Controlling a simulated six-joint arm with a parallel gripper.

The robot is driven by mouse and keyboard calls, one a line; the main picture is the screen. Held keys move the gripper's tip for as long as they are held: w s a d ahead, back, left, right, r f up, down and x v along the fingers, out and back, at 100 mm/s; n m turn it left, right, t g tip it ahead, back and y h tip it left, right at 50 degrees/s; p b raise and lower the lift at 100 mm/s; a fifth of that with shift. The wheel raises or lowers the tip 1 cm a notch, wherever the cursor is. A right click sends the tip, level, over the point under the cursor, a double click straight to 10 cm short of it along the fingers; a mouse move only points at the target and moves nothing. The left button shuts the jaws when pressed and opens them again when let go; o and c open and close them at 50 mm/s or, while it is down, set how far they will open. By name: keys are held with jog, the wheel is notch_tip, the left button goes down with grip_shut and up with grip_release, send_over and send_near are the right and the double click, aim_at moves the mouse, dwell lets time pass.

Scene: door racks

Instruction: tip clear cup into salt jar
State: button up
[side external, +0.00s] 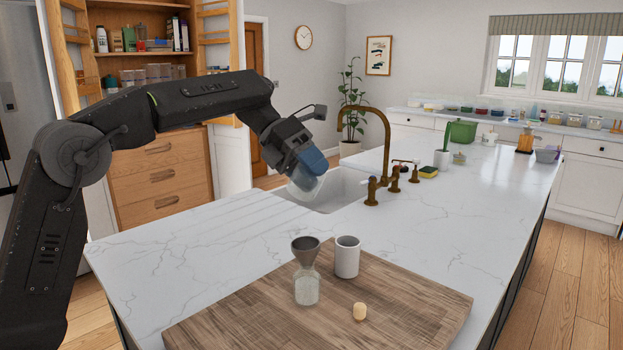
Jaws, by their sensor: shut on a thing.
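My gripper (312,162) is shut on the clear cup (302,189), which is tilted in the air in front of the sink in this view. I cannot tell what the cup holds. The salt jar (306,291) is a small clear jar with pale contents, standing upright on the wooden board. A grey metal funnel (306,250) sits in its mouth. The gripper and cup are above and behind the jar, well apart from it.
A white-grey cup (347,258) stands right of the jar, and a cork (359,311) lies in front. The wooden board (420,305) is otherwise bare. Behind are the sink (338,188) and a tall brass tap (387,135). The counter left of the board is clear.

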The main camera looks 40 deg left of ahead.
aim_at(301, 173)
jog(key=m+t, duration=0.1)
jog(key=s+r+m+t, duration=0.1)
jog(key=r+m+t, duration=0.1)
jog(key=m, duration=0.1)
jog(key=shift+s+d, duration=0.25)
jog(key=shift+d, duration=0.1)
jog(key=m+t, duration=0.1)
jog(key=s+m+t, duration=0.2)
jog(key=m, duration=0.1)
jog(key=shift+d+r+h, duration=0.15)
jog(key=shift+r+h, duration=0.1)
jog(key=shift+h, duration=0.15)
jog(key=shift+w, duration=0.1)
jog(key=w+n+g, duration=0.1)
jog(key=n, duration=0.1)
jog(key=w+n+g+y, duration=0.1)
jog(key=shift+f+n+g, duration=0.3)
jog(key=shift+f+n, duration=0.05)
jog(key=shift+n, duration=0.05)
jog(key=n+g, duration=0.1)
jog(key=w+a+f+n+g, duration=0.1)
jog(key=n+g, duration=0.1)
jog(key=shift+w+f, duration=0.1)
jog(key=shift+f, duration=0.2)
jog(key=n, duration=0.1)
jog(key=f+n+g, duration=0.1)
jog(key=w+n+g+h, duration=0.1)
jog(key=shift+a+f+n, duration=0.25)
jog(key=shift+n, duration=0.15)
